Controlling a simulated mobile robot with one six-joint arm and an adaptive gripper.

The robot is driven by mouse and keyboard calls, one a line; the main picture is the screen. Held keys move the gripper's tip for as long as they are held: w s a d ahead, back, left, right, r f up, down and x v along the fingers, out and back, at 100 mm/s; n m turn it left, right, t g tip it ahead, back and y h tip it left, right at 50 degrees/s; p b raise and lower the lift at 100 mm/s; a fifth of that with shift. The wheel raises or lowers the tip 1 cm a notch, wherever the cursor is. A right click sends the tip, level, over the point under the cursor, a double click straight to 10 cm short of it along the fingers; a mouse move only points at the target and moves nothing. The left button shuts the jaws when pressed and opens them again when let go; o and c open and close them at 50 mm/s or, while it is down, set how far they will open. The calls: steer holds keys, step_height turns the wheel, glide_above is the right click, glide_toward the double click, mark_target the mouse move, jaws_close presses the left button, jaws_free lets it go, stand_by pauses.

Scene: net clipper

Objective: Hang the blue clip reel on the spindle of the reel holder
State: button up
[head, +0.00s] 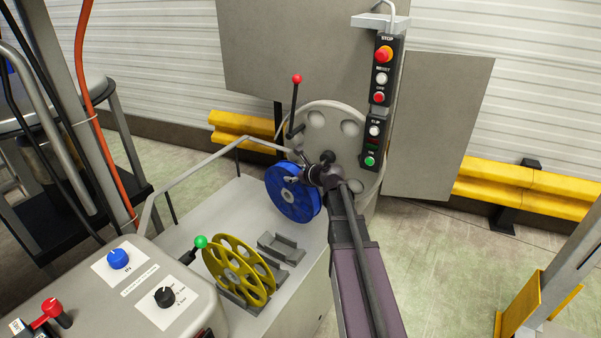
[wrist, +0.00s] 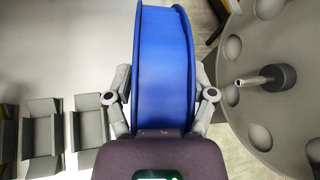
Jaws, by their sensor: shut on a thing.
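The blue clip reel (head: 291,194) is held upright off the machine top, left of the reel holder. My gripper (head: 302,178) is shut on it. In the wrist view the fingers of my gripper (wrist: 164,92) press both sides of the blue reel (wrist: 165,55). The reel holder (head: 318,115) is a large grey disc with round recesses and stands behind and right of the reel. Its spindle (wrist: 262,78) sticks out toward the reel in the wrist view, with a clear gap between them. My arm hides the disc's lower part in the head view.
A bent metal rail (head: 195,165) runs behind. A button panel (head: 380,90) hangs right of the disc. A red-knobbed lever (head: 296,79) rises near it.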

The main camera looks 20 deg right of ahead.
steer(key=shift+w+d+f+t+b, duration=0.1)
steer(key=shift+d+f+t+b, duration=0.1)
steer(key=shift+d+b, duration=0.15)
steer(key=shift+w+d+f+t+b, duration=0.1)
steer(key=shift+d+t+b, duration=0.1)
steer(key=shift+d+b, duration=0.15)
steer(key=shift+w+d+r+m+t+y+b, duration=0.15)
steer(key=shift+d+m+t+b, duration=0.15)
steer(key=shift+d+t+b, duration=0.4)
steer(key=shift+w+d+m+t+y+b, duration=0.1)
steer(key=shift+d+m+t+b, duration=0.25)
steer(key=shift+d+b, duration=0.7)
steer(key=shift+w+d+r+m+t+y+b, duration=0.2)
steer(key=shift+d+t+b, duration=0.35)
steer(key=shift+d, duration=0.6)
steer(key=shift+d+f, duration=0.2)
steer(key=shift+d, duration=0.05)
steer(key=w+d, duration=0.3)
steer(key=d, duration=0.1)
steer(key=w+d, duration=0.3)
steer(key=w+d+f+b, duration=0.1)
steer(key=w+d, duration=0.2)
steer(key=d, duration=0.1)
steer(key=shift+w+d, duration=0.1)
steer(key=shift+d, duration=0.35)
stand_by(0.6)
steer(key=shift+r, duration=0.1)
